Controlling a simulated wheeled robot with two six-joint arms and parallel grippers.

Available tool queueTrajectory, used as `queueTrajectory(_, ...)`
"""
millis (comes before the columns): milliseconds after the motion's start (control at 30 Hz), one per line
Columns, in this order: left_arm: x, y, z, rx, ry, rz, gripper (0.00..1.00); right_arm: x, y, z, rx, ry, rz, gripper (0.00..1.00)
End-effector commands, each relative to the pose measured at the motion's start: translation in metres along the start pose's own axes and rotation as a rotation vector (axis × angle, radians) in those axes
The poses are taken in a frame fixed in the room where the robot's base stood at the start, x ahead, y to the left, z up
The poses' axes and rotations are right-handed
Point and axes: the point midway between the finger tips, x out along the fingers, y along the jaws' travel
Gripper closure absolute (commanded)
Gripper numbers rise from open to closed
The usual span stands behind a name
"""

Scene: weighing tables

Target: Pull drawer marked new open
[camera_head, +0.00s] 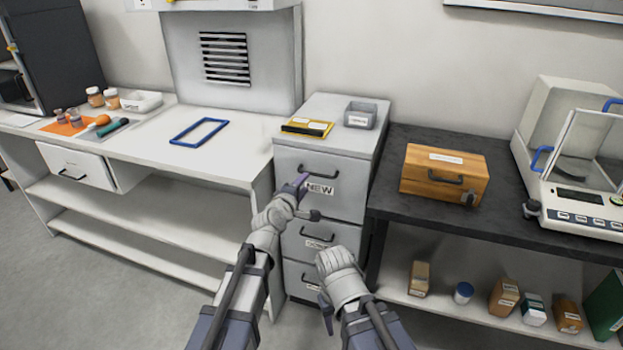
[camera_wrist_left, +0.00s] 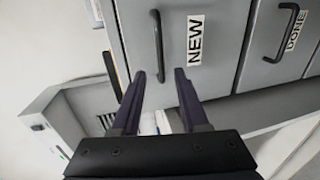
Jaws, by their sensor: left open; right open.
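The drawer marked NEW (camera_head: 340,198) is the top drawer of a grey cabinet, and its front looks flush with the cabinet. Its dark bar handle (camera_head: 318,175) runs across above the label. In the left wrist view the handle (camera_wrist_left: 158,47) appears turned upright, beside the NEW label (camera_wrist_left: 195,40).
Another drawer (camera_head: 318,240) with a handle is below; the left wrist view shows its DONE label (camera_wrist_left: 295,30). A yellow-edged tray (camera_head: 307,127) and a grey bin (camera_head: 361,115) sit on the cabinet. A wooden box (camera_head: 444,175) stands on the dark table right. A white bench (camera_head: 240,160) adjoins left.

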Motion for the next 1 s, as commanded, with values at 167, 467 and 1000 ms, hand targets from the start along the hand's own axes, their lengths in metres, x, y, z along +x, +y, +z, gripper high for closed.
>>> queueTrajectory(167,0.015,-0.001,0.0,0.003,-0.001,-0.001,0.56,0.003,0.0,0.0,0.0,0.0,0.0,0.5)
queueTrajectory(467,0.06,-0.002,0.0,0.005,-0.002,-0.002,0.56,0.013,-0.001,-0.001,0.0,0.0,0.0,0.5)
queueTrajectory(1000,0.077,-0.001,0.001,0.005,-0.002,-0.003,0.67,0.016,-0.002,-0.001,0.0,0.0,0.0,0.5)
